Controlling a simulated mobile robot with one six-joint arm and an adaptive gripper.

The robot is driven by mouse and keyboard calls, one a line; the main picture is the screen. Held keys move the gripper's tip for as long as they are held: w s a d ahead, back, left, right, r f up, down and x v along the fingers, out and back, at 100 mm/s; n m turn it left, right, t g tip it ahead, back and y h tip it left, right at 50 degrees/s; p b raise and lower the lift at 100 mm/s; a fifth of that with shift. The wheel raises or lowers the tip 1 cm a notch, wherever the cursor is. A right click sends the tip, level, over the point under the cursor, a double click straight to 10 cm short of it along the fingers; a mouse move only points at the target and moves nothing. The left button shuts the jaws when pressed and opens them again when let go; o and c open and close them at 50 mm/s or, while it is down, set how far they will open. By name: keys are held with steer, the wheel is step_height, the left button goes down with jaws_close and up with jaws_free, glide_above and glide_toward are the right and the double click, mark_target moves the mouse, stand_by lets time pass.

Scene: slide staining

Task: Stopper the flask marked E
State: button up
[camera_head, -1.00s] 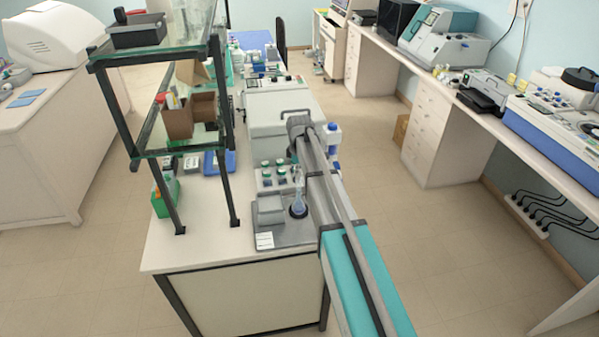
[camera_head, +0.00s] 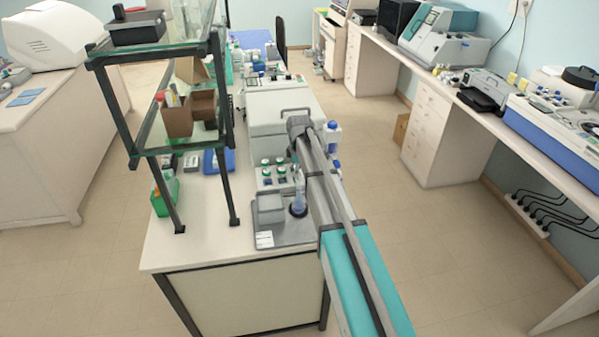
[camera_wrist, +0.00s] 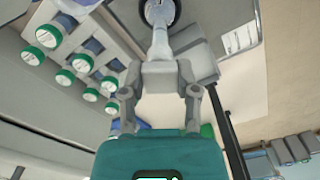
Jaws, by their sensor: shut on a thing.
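A glass flask (camera_head: 298,206) with bluish contents stands upright on a grey tray (camera_head: 285,238) at the near end of the bench, just left of my arm. Its letter cannot be read. In the wrist view, the round dark-edged body of the flask (camera_wrist: 160,12) is at the top, with a pale, narrow neck pointing toward my jaws. My gripper (camera_wrist: 162,66) is shut, in line with the neck and close to its mouth. The held piece, apparently the stopper, is hidden between the fingertips. I cannot tell whether it touches the neck.
Several green-capped bottles (camera_wrist: 82,62) stand in a rack beside the flask. A grey block (camera_head: 269,207) is left of the flask on the tray. A glass shelf on dark posts (camera_head: 174,205) rises further left. A large pale machine (camera_head: 282,112) stands behind.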

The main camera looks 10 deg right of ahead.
steer(key=shift+f, duration=0.3)
stand_by(0.6)
steer(key=o, duration=0.8)
steer(key=shift+o, duration=0.2)
steer(key=shift+o, duration=1.3)
steer(key=shift+r, duration=0.15)
steer(key=shift+r+p, duration=2.75)
steer(key=shift+r, duration=0.15)
